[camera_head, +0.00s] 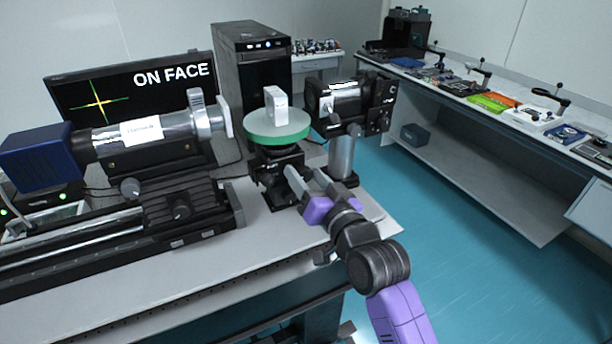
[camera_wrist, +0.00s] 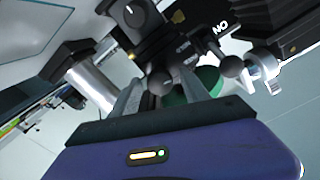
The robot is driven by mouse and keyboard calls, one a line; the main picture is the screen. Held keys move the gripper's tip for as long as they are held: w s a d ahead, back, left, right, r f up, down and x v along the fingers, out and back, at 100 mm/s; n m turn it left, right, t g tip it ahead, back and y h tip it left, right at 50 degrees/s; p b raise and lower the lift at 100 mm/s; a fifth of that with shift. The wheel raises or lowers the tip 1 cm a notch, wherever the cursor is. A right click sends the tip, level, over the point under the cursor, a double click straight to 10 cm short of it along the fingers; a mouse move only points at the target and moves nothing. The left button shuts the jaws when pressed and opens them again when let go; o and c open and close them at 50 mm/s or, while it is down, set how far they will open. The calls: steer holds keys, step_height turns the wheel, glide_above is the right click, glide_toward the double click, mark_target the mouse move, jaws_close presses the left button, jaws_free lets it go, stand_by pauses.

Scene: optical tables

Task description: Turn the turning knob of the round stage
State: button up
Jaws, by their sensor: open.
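The round stage (camera_head: 277,132) has a green-rimmed disc with a pale top and a white block on it, on a black mount (camera_head: 275,166). My gripper (camera_head: 299,181) is at the right side of this mount, below the disc. In the wrist view my gripper (camera_wrist: 160,88) is open, its two grey fingers reaching toward the mount. A dark rounded knob (camera_wrist: 160,81) shows between the fingers; I cannot tell whether either finger touches it. Part of the green disc (camera_wrist: 208,79) shows behind the right finger. The knob is hidden in the head view.
A cylindrical instrument (camera_head: 143,138) on a black rail stands left of the stage. A black camera-like device (camera_head: 352,103) on a silver post (camera_head: 341,157) stands close to the right. A computer tower (camera_head: 252,62) is behind. The table's front strip (camera_head: 150,270) is clear.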

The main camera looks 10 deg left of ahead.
steer(key=b+v, duration=0.1)
steer(key=v, duration=0.6)
steer(key=shift+s+d, duration=0.1)
steer(key=shift+d, duration=0.05)
